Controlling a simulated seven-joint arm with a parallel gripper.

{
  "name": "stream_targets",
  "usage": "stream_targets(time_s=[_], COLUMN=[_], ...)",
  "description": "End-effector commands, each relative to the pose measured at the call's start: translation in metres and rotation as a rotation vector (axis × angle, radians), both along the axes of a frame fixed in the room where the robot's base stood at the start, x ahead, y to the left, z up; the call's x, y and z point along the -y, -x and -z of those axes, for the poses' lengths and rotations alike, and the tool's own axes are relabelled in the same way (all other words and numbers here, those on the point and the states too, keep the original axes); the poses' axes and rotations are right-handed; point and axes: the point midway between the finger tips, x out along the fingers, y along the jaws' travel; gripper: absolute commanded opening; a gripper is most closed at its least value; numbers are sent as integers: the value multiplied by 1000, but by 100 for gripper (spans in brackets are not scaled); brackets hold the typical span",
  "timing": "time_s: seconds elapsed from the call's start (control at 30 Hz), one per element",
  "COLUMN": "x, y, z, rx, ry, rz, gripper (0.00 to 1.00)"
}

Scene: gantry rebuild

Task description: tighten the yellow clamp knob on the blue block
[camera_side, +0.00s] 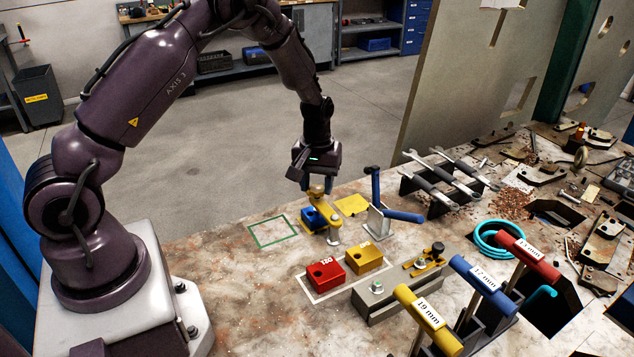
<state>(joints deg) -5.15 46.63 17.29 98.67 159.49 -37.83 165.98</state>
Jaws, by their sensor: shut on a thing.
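The blue block (311,217) sits on the bench below my gripper, under a yellow clamp (325,215) that reaches over its right side. The clamp's yellow knob (317,190) stands at the top. My gripper (318,184) points down with its fingers around the knob and is shut on it. The fingers partly cover the knob, and the clamp hides part of the block.
A blue-handled toggle clamp (385,206) stands close on the right, beside a yellow square (352,205). Red (326,274) and yellow (363,257) blocks sit in front. T-handle tools (428,318) stand front right. A green-outlined square (271,231) on the left is empty.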

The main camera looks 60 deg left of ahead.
Motion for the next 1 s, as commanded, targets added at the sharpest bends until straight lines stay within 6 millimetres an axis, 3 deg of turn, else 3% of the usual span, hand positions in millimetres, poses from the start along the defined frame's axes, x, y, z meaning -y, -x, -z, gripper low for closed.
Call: stream_targets(time_s=[0.3,0.83,0.87,0.9,1.0], x=[0,1,1,1,1], y=[-3,-3,-3,-3,-2], z=[-3,-3,-3,-3,-2], rx=[9,9,9,9,6], ry=[-1,0,0,0,1], rz=[119,141,141,140,140], gripper=[19,19,48,57,60])
